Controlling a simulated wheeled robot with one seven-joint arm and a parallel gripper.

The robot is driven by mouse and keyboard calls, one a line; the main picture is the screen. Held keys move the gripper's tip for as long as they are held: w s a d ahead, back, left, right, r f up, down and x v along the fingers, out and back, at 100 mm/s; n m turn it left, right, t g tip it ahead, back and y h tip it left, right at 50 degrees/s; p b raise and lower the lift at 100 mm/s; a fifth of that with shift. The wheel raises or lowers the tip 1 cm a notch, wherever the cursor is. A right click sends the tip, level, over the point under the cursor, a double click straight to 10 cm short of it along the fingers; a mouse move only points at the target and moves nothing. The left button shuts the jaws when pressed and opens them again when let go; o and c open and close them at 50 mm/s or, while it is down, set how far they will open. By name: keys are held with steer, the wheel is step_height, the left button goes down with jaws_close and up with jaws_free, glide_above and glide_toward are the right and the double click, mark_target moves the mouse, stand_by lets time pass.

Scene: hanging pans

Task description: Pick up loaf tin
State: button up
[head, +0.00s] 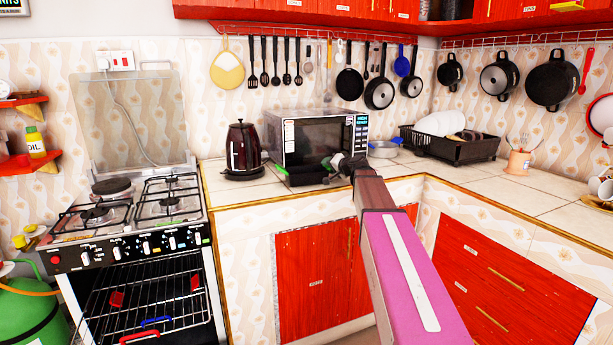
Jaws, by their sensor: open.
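A dark loaf tin (306,176) sits on the tiled counter in front of the microwave. It has what look like green grips at its left and right ends. My gripper (338,163) is at the right end of the tin, close to the right green part, with its jaws open. At this size I cannot tell whether the fingers touch the tin or straddle its rim. My arm comes in from the lower right and hides the counter just behind the gripper.
The microwave (318,137) stands right behind the tin, and a dark red kettle (243,148) stands to its left. A blue-rimmed pan (383,149) and a black dish rack (455,145) are to the right. Pans and utensils hang above. The counter at right front is clear.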

jaws_close()
steer(key=shift+r, duration=0.2)
steer(key=shift+r, duration=1.95)
steer(key=shift+s+a+r, duration=0.15)
steer(key=shift+s+a, duration=0.15)
steer(key=shift+s, duration=0.05)
steer(key=s+a+r, duration=0.6)
steer(key=s+a, duration=0.1)
steer(key=a, duration=0.1)
steer(key=shift+r, duration=0.2)
steer(key=shift+s, duration=0.1)
